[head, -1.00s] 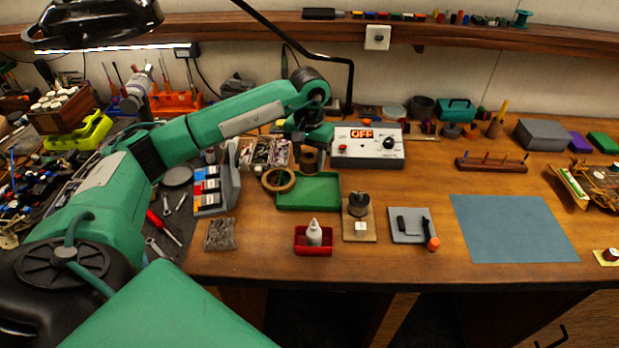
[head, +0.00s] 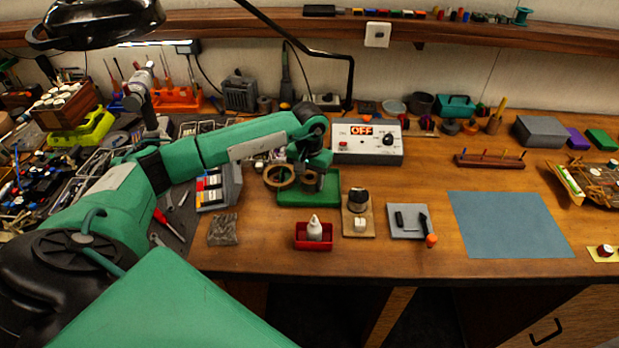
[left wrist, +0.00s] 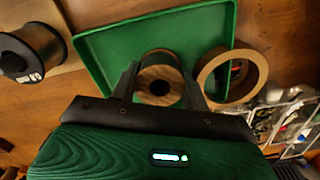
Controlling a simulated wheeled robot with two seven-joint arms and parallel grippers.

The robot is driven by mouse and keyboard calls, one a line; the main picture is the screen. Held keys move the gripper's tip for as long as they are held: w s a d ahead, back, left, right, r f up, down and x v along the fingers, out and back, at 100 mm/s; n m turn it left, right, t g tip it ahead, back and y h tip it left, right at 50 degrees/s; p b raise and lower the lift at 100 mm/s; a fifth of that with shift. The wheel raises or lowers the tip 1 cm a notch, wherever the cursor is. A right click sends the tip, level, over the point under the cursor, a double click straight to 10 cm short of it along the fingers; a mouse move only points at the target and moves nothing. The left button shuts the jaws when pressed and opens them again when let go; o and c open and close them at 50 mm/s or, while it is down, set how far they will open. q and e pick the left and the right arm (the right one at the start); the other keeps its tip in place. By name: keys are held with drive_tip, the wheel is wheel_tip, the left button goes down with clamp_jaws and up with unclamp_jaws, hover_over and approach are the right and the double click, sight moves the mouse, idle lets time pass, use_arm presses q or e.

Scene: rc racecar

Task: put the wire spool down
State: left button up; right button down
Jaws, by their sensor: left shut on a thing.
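The wire spool (head: 309,180), with a wooden flange and a dark centre hole, is between the fingers of my left gripper (head: 312,172). In the left wrist view the spool (left wrist: 160,80) sits between the two dark fingers (left wrist: 163,90), which are shut on it. It is over the green tray (head: 323,191), near the tray's left part in the head view. The tray also shows in the left wrist view (left wrist: 108,52). I cannot tell whether the spool touches the tray floor. My right gripper is not in view.
A tan tape ring (head: 279,177) lies close to the spool, overlapping the tray's edge in view. A grey power box (head: 366,144) stands behind the tray. A red dish with a white bottle (head: 314,232) and a solder spool stand (head: 357,222) are in front.

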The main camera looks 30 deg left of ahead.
use_arm(q)
drive_tip(key=o, duration=1)
drive_tip(key=shift+o, duration=0.2)
drive_tip(key=shift+r, duration=0.3)
wheel_tip(320, 180, up, 12)
drive_tip(key=b, duration=0.3)
drive_tip(key=shift+f, duration=0.2)
drive_tip(key=shift+f, duration=0.1)
